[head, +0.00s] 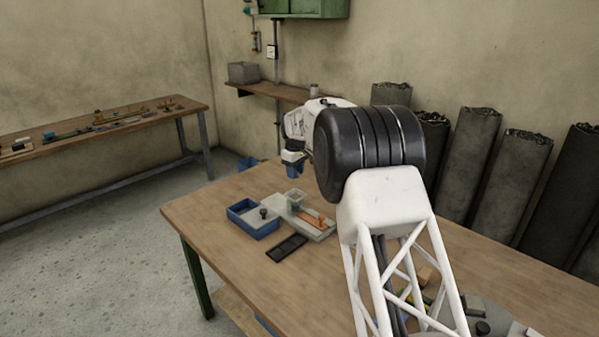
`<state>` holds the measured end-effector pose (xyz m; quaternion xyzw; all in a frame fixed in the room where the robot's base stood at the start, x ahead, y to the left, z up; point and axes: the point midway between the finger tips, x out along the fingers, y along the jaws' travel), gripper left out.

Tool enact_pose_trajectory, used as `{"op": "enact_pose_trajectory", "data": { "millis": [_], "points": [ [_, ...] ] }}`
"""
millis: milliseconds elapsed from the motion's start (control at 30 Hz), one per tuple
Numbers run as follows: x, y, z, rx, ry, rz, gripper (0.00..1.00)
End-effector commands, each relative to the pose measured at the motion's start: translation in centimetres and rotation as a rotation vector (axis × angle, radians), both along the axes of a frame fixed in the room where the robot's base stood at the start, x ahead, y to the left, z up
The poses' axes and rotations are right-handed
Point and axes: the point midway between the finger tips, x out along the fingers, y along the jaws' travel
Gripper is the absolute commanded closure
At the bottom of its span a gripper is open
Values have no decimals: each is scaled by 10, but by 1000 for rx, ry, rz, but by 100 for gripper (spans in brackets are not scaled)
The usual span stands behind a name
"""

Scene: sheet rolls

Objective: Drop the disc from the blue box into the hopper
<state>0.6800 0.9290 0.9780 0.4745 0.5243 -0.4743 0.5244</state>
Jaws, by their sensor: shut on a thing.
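The blue box (238,212) stands open on the wooden table, left of the middle. A small dark knob-like piece (263,213) shows at its right side; I cannot tell what it is. The hopper, which looks like a small pale square cup (295,197), stands just right of the box on a light grey base (314,228). My gripper (293,173) has blue fingers and points down, and in the picture it appears above the hopper. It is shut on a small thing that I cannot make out. No disc can be clearly seen.
An orange piece (312,219) sits on the grey base. A flat black tray (287,248) lies in front. Dark sheet rolls (467,165) lean on the wall behind the table. My arm hides much of the table's right side. The table's left front is clear.

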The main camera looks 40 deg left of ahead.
Motion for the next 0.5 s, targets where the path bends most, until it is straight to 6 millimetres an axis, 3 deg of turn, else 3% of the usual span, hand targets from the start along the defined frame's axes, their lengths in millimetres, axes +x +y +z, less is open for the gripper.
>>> {"op": "enact_pose_trajectory", "data": {
  "millis": [500],
  "points": [
    [0,0,-8,0,0,-1,85]
  ]
}}
